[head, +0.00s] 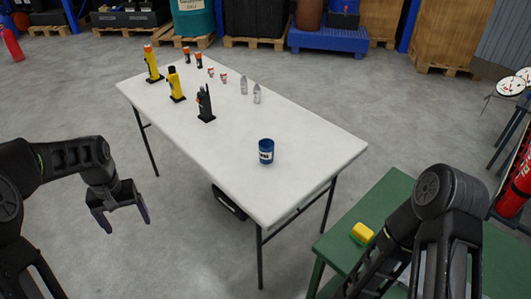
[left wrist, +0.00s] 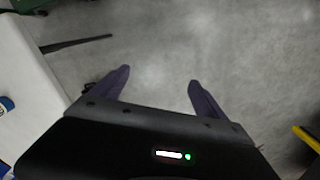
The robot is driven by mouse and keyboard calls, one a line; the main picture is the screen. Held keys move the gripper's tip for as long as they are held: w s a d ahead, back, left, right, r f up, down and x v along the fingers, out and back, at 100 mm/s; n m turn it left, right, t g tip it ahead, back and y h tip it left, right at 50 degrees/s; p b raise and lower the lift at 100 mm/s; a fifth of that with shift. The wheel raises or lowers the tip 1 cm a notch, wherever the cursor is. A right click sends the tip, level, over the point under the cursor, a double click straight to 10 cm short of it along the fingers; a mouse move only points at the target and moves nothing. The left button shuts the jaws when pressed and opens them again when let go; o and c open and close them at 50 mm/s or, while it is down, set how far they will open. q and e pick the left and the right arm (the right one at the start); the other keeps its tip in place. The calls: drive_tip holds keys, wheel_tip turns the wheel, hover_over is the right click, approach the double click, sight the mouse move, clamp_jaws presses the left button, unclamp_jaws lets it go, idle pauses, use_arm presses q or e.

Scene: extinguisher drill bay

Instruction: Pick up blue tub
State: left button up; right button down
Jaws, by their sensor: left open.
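The blue tub (head: 266,151) stands upright on the white folding table (head: 318,146), near its front right end. It has a pale label on its side. A blue edge of it (left wrist: 6,104) shows at the left border of the left wrist view. My left gripper (head: 122,216) is open and empty, out over the floor to the left of the table and well apart from the tub. Its two fingers (left wrist: 155,88) are spread in the left wrist view with only floor between them. My right arm is at the lower right of the head view; its gripper fingers are not visible.
A black radio (head: 205,103), yellow torches (head: 175,84), small cans and clear bottles (head: 257,94) stand farther back on the table. A green table (head: 378,205) with a yellow object (head: 362,233) is at right. A red extinguisher (head: 517,180) stands beyond it. Floor left of the table is clear.

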use_arm(q)
drive_tip(key=shift+c, duration=0.2)
drive_tip(key=shift+d+f, duration=0.15)
drive_tip(key=shift+f, duration=0.05)
drive_tip(key=shift+c, duration=0.7)
drive_tip(key=s+d+f+m+h, duration=0.1)
drive_tip(key=s+d+f, duration=0.2)
drive_tip(key=d+f, duration=0.6)
drive_tip(key=s+d+f+m+h, duration=0.15)
drive_tip(key=s+d+f, duration=0.25)
drive_tip(key=d+f, duration=0.5)
drive_tip(key=s+d+f+h, duration=0.1)
drive_tip(key=s+d+f, duration=0.2)
drive_tip(key=s+d, duration=0.2)
drive_tip(key=s+d+f, duration=0.3)
drive_tip(key=s+d, duration=0.3)
drive_tip(key=s, duration=0.3)
drive_tip(key=shift+d+t+h, duration=0.15)
drive_tip(key=shift+t+h, duration=0.15)
drive_tip(key=shift+h, duration=0.05)
drive_tip(key=shift+n, duration=0.25)
drive_tip(key=shift+c, duration=0.3)
